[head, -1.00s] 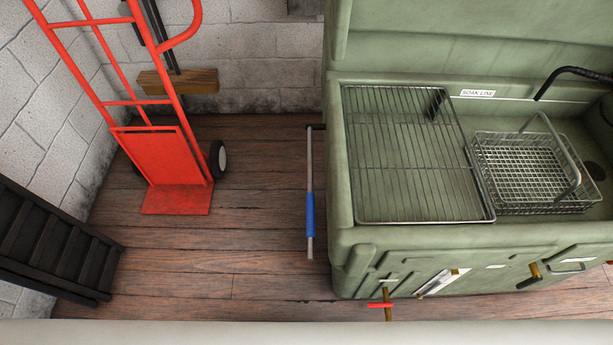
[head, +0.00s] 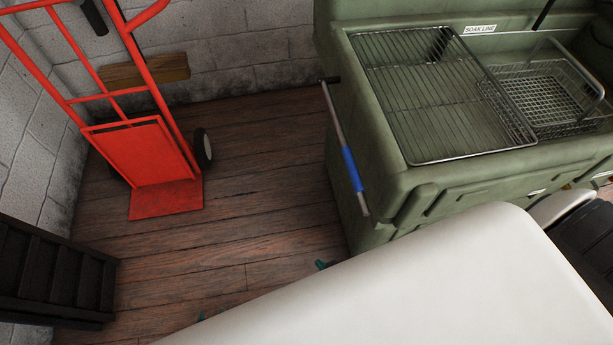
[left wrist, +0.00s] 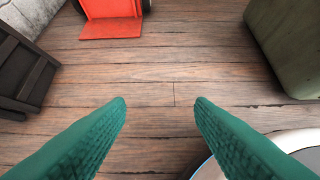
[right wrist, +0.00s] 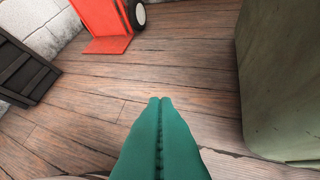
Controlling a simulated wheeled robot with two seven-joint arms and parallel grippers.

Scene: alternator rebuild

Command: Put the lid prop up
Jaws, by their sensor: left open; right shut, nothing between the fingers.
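The lid prop (head: 348,165) is a thin grey rod with a blue sleeve. It hangs down along the left side of the green wash tank (head: 390,190) from a dark pivot at its upper end. The tank's green lid (head: 400,12) stands raised at the back, mostly cut off. My left gripper (left wrist: 160,102) is open and empty above the floor; only a teal tip shows low in the head view. My right gripper (right wrist: 161,100) is shut and empty; its teal tip (head: 322,264) shows below and left of the prop's lower end, apart from it. Neither wrist view shows the prop.
A wire rack (head: 440,95) and a wire basket (head: 545,95) sit in the tank's top. A red hand truck (head: 140,155) stands by the block wall, with dark steps (head: 55,265) at lower left. The wooden floor (head: 250,190) between them and the tank is clear.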

